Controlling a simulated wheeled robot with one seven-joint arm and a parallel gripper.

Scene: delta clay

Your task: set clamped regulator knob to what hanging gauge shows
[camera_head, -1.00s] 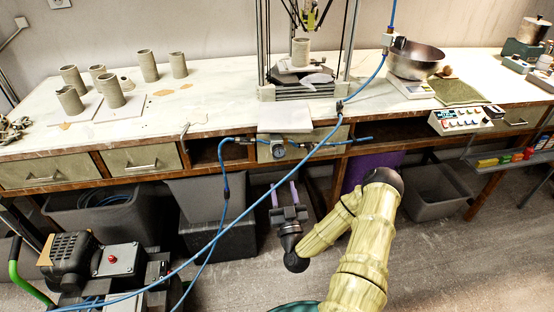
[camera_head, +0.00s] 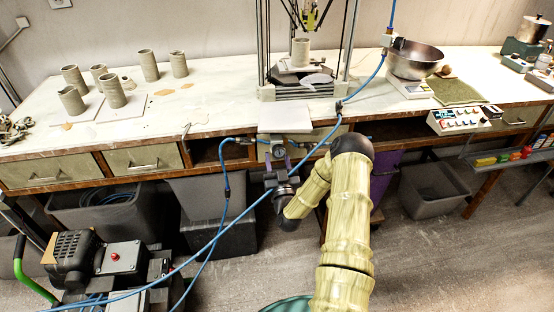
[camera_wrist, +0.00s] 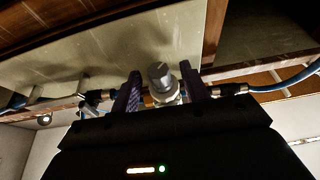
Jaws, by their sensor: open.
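The regulator (camera_head: 292,140) is fixed at the table's front edge below the printer frame, with blue hoses on both sides. Its round gauge shows in the head view (camera_head: 279,151), partly covered by my gripper. In the wrist view the grey cylindrical knob (camera_wrist: 160,74) with a pale mark on its end stands between my two purple fingers. My gripper (camera_wrist: 158,92) is open, with a finger on each side of the knob and visible gaps. It also shows in the head view (camera_head: 277,167). No readable hanging gauge shows.
Blue hoses (camera_head: 226,180) cross the space in front of the table and run close to my arm. Clay cylinders (camera_head: 111,90) stand on the tabletop at left. Grey bins (camera_head: 213,200) and a compressor (camera_head: 84,262) are on the floor.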

